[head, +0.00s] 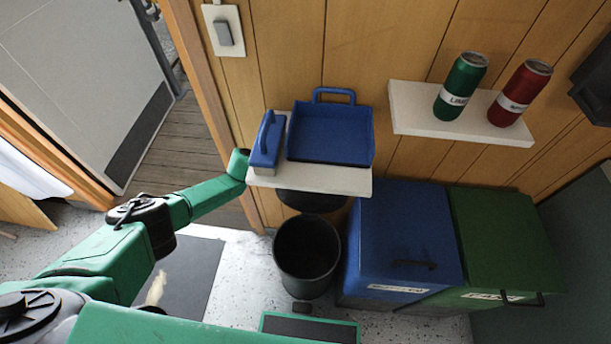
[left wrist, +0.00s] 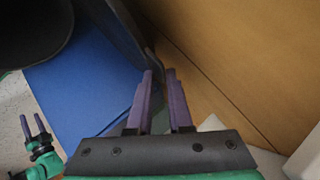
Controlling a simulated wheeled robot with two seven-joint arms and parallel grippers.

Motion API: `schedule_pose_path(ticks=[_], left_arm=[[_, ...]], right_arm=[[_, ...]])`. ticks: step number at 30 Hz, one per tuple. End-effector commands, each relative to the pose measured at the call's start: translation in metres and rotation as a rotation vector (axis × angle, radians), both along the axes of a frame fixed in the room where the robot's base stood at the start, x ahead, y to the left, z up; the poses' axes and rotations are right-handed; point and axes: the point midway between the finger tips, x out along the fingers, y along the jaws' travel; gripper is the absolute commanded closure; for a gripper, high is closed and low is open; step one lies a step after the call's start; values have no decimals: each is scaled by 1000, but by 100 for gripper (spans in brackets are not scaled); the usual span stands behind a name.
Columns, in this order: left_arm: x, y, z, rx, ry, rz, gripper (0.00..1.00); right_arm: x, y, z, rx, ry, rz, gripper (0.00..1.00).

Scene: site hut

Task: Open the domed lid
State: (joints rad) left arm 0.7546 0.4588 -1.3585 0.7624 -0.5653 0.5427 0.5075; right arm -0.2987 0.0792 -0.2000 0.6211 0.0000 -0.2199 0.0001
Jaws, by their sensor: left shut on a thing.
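A black round bin (head: 306,262) stands on the floor, its mouth uncovered. Its dark domed lid (head: 312,201) is tipped up at the back of the bin, partly hidden under the white shelf. My left arm reaches in from the left, and its gripper is hidden behind the shelf in the head view. In the left wrist view my left gripper (left wrist: 160,75) has its purple fingers closed on the thin dark edge of the lid (left wrist: 121,35). My right gripper (left wrist: 37,126) shows at the lower left of the left wrist view, fingers apart and empty.
The white shelf (head: 334,183) above the bin holds a blue dustpan (head: 330,135) and a blue brush (head: 267,143). A blue box (head: 402,230) and a green box (head: 502,235) stand right of the bin. A second shelf (head: 408,110) carries two cans. A door stands open at left.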

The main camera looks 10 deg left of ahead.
Motion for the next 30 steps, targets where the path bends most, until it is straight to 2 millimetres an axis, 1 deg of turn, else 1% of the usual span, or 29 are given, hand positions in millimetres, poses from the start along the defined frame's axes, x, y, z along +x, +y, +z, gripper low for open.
schedule_pose_path(ticks=[13, 14, 15, 25, 28, 30], left_arm=[[3, -1, 2, -3, -4, -1, 100], [4, -1, 2, -3, -4, -1, 78], [4, -1, 2, -3, -3, -1, 64], [2, 0, 2, -2, -1, -1, 64], [0, 6, 6, 0, -1, 1, 64], [-5, 13, 13, -1, 0, 1, 64]], right_arm=[[-2, 0, -1, -1, 3, 0, 50], [-2, 0, -1, -1, 3, 0, 50], [-2, 0, -2, -1, 3, 0, 50], [-2, 0, -1, -1, 4, 0, 50], [-2, 0, 3, -1, 4, 0, 50], [-2, -1, 8, -1, 4, 0, 50]])
